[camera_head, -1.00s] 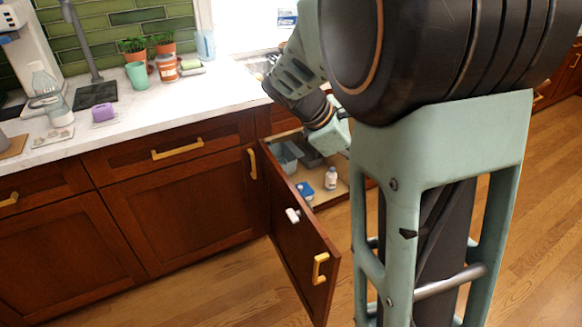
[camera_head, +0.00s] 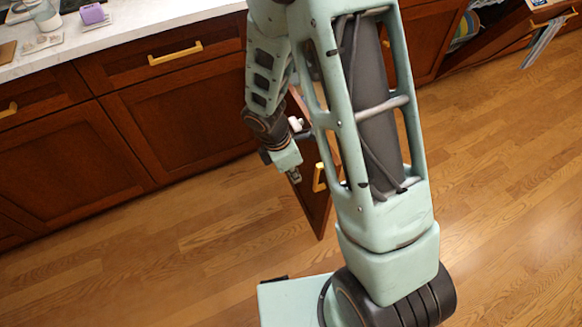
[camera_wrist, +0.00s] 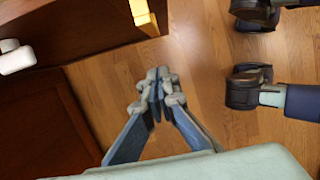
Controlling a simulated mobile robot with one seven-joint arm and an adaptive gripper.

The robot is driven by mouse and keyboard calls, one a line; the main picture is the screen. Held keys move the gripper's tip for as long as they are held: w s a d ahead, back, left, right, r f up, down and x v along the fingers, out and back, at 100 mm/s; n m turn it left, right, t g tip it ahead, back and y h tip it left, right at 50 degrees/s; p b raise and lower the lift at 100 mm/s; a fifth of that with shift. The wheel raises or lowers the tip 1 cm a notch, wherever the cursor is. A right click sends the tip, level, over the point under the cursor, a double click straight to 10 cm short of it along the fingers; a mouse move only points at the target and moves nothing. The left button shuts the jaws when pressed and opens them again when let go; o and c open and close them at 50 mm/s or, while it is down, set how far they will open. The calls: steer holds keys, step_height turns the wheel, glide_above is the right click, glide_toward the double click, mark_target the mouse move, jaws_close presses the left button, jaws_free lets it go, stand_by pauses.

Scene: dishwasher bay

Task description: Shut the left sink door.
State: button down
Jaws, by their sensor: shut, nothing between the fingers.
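The left sink door (camera_head: 318,210) is dark red-brown wood and stands swung out from the cabinet, partly hidden behind my arm. Its yellow handle (camera_head: 319,178) and a white latch piece (camera_head: 296,124) are on its outer face. In the wrist view the door (camera_wrist: 80,30) runs along the top, with the handle (camera_wrist: 141,14) near its free edge and the white latch piece (camera_wrist: 15,57) at the left. My gripper (camera_head: 295,178) is on the outer-face side of the door, left of the handle. In the wrist view my gripper (camera_wrist: 157,88) is shut and empty, with a gap to the door.
Closed cabinet fronts (camera_head: 180,120) with drawers line the left under a white counter (camera_head: 140,28). At the upper right an open dishwasher or cupboard (camera_head: 465,30) holds dishes. The wooden floor (camera_head: 180,250) in front is clear.

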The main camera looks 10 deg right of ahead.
steer(key=shift+w+d+f, duration=0.2)
steer(key=shift+d, duration=0.5)
steer(key=shift+w+d+f, duration=0.15)
steer(key=shift+d, duration=0.6)
steer(key=shift+w+d+f, duration=0.2)
steer(key=shift+d, duration=0.5)
